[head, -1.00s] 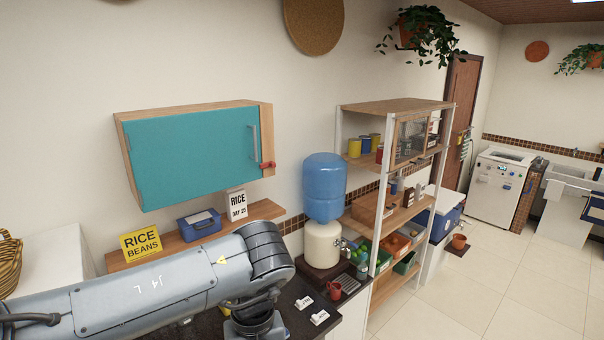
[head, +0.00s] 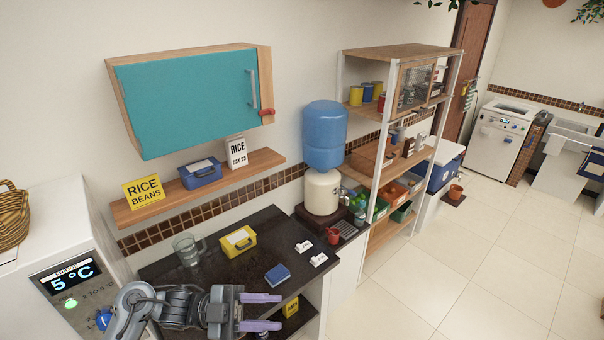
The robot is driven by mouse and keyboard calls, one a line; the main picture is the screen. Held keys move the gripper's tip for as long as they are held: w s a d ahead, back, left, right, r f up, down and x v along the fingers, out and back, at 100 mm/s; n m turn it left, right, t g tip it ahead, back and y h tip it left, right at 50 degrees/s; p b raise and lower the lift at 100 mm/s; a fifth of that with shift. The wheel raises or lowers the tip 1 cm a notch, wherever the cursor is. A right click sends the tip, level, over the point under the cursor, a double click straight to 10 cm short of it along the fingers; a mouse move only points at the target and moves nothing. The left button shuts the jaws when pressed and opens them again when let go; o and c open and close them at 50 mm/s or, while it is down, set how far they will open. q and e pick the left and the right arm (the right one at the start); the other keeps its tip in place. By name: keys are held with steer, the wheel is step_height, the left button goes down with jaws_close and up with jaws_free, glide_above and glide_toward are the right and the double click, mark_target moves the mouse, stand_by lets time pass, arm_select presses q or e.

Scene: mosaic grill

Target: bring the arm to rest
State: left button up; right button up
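My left gripper (head: 262,312) is at the bottom of the head view, in front of the dark counter (head: 215,282). Its two purple fingers are spread apart with nothing between them. My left arm is folded low at the bottom left, and its wrist overlaps the front of the counter in the picture. I cannot tell how far the fingers are from the counter's edge. My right gripper and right arm are not in view.
A glass jug (head: 187,249), a yellow case (head: 238,241) and a blue box (head: 277,275) are on the counter. A water dispenser (head: 325,140) and open shelving (head: 398,50) stand to the right. A teal cabinet (head: 190,95) hangs above. The tiled floor at right is mostly clear.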

arm_select(q)
steer(key=w+a+f+n+t+y, duration=0.5)
steer(key=w+a+n+t+y, duration=0.15)
steer(key=w, duration=0.35)
steer(key=w+a+f+n+t+y, duration=0.5)
steer(key=w+a+f+n+t, duration=0.15)
steer(key=w, duration=0.25)
steer(key=s+a+f+n+g+y, duration=0.1)
steer(key=a+f+n+g+y, duration=0.15)
steer(key=a+n+y, duration=0.6)
steer(key=s+a+f+n+g+y, duration=0.1)
steer(key=a+f+n+g+y, duration=0.2)
steer(key=a, duration=1)
steer(key=s+d+f+g, duration=0.1)
steer(key=s+d+f, duration=0.3)
steer(key=s, duration=0.3)
steer(key=s+d+f, duration=0.3)
steer(key=s+d, duration=0.1)
steer(key=s, duration=0.3)
steer(key=s+d+f+g, duration=0.1)
steer(key=s+d+f, duration=0.3)
steer(key=s, duration=0.4)
steer(key=s+d+r+h, duration=0.1)
steer(key=s+d, duration=0.2)
steer(key=s, duration=0.6)
steer(key=s+d+r+h, duration=0.2)
steer(key=s+d, duration=0.2)
steer(key=s, duration=0.4)
steer(key=shift+s+r, duration=0.25)
steer(key=shift+s, duration=0.1)
